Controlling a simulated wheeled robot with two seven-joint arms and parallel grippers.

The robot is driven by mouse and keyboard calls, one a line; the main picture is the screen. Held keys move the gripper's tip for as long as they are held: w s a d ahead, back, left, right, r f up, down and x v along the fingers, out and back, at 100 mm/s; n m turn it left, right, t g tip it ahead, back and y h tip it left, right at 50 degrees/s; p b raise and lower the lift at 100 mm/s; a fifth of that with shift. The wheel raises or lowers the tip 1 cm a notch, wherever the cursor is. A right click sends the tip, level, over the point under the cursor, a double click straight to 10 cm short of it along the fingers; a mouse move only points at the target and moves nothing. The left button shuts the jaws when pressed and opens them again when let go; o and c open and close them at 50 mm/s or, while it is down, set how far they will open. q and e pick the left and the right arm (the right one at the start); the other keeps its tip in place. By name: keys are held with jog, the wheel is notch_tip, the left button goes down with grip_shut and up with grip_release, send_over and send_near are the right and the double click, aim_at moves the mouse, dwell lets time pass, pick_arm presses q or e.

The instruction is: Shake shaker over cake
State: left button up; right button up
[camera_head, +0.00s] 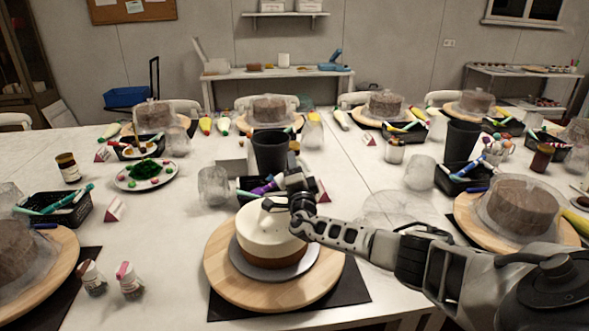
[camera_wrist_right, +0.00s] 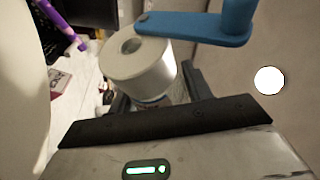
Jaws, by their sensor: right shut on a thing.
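The cake (camera_head: 262,226), cream-white on top and brown below, sits on a grey board on a round wooden turntable (camera_head: 226,276) at the front middle. My right gripper (camera_head: 290,200) is at the far right edge of the cake top in the head view. It is shut on the shaker, whose round pale cap with a dark hole shows in the right wrist view (camera_wrist_right: 138,62). The shaker's lower part is mostly hidden between the dark fingers. In the head view the shaker is small and hard to make out. My left gripper is not in view.
Two small jars (camera_head: 130,281) stand left of the turntable. A black cup (camera_head: 270,152) and a tray of tubes stand behind the cake. Other covered cakes (camera_head: 521,212) stand around the table. A blue angled piece (camera_wrist_right: 195,28) crosses the wrist view.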

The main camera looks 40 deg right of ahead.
jog(key=shift+a, duration=0.2)
jog(key=shift+a+r+n+t, duration=0.1)
jog(key=shift+r+n+t, duration=0.2)
jog(key=shift+n, duration=0.3)
jog(key=m, duration=0.1)
jog(key=w+a+f+m+g, duration=0.1)
jog(key=m, duration=0.1)
jog(key=shift+w+a+f, duration=0.15)
jog(key=shift+f, duration=0.1)
jog(key=shift+s+a, duration=0.2)
jog(key=shift+a, duration=0.6)
jog(key=shift+r+n, duration=0.25)
jog(key=shift+n, duration=0.25)
